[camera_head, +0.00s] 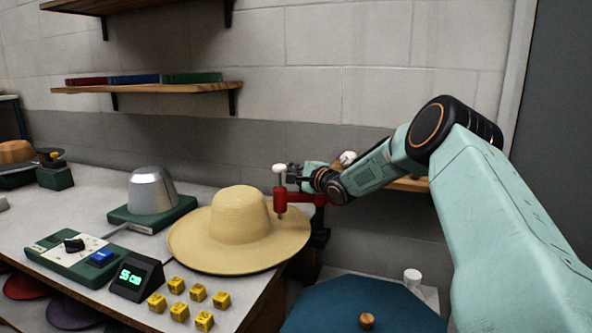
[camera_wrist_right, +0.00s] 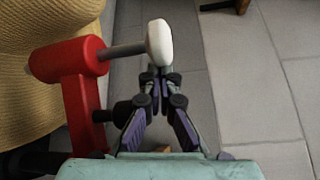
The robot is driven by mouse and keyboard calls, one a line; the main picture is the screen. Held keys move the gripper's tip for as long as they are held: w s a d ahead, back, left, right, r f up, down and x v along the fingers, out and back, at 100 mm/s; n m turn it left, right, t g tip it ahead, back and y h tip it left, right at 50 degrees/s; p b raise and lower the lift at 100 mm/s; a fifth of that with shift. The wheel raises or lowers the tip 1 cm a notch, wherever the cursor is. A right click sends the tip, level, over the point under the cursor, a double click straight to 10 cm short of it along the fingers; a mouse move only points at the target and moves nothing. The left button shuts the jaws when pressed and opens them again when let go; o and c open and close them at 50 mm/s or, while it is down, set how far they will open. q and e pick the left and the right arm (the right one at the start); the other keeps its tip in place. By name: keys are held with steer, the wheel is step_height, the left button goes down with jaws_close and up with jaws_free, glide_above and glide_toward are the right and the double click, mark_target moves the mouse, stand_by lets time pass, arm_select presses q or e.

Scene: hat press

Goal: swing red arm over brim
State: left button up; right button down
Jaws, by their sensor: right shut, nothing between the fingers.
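The straw hat (camera_head: 240,222) with a wide brim sits on the bench in the head view; its woven surface also fills the left of the right wrist view (camera_wrist_right: 40,100). The red arm (camera_head: 300,197) has a white knob on top and a dark post at its right end. Its tip end is over the right part of the brim. In the right wrist view the red arm (camera_wrist_right: 75,85) and white knob (camera_wrist_right: 160,42) are close to my fingers. My right gripper (camera_head: 293,174) is shut and empty beside the white knob; its fingertips show in the wrist view (camera_wrist_right: 158,78). My left gripper is not in view.
A metal hat block (camera_head: 152,190) on a green base stands behind the hat. A control box (camera_head: 85,255), a small display (camera_head: 137,278) and several yellow blocks (camera_head: 198,293) are in front. A blue octagonal surface (camera_head: 350,305) is at lower right. Shelves (camera_head: 150,88) hang on the wall.

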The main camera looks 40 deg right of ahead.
steer(key=s, duration=0.7)
steer(key=shift+a+r, duration=0.25)
steer(key=shift+a, duration=0.2)
steer(key=shift+s, duration=0.15)
steer(key=shift+f, duration=0.1)
